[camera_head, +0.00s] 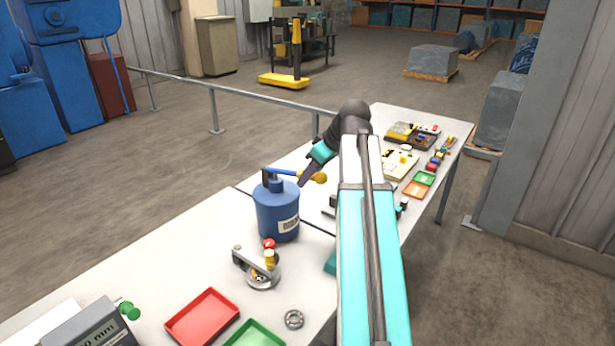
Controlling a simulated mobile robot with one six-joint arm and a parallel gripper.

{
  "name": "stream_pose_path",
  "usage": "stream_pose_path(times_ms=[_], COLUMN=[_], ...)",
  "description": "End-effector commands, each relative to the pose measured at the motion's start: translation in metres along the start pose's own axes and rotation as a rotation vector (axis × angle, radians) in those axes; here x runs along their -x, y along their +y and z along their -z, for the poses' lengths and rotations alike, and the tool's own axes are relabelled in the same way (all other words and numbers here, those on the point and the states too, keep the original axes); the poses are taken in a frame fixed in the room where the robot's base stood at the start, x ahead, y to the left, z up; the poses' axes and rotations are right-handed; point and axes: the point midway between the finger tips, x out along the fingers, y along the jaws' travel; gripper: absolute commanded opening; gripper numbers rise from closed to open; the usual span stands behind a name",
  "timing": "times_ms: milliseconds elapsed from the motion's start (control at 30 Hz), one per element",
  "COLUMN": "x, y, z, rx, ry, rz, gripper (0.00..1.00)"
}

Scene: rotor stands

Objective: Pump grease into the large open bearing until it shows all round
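A blue canister (277,212) with a white label stands upright on the bench. It looks like the grease pump; a blue lever with a yellow knob (319,177) sticks out to the right at its top. My gripper (304,182) points down beside the lever, its dark fingers overlapping the lever near the knob. I cannot tell whether they touch or grip it. A metal ring-shaped bearing (293,319) lies flat on the bench in front. A metal fixture (259,270) with a round base and red and yellow knobs stands in front of the canister. No grease is discernible.
A red tray (203,317) and a green tray (255,335) lie at the front. A grey display unit (92,328) is at lower left. My arm hides part of the bench at right. Small parts and trays crowd the far bench (385,115). Bench left of the canister is clear.

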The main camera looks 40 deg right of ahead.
Motion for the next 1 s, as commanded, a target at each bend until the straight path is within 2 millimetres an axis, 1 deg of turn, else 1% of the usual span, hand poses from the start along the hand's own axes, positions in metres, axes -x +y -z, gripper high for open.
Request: stream_pose_path(times_ms=[433,1000], x=[0.002,0.034], y=[0.000,0.000], z=[0.003,0.022], rx=[0.000,0.000], ry=[0.002,0.002], rz=[-0.001,-0.001], gripper=[0.41,0.41])
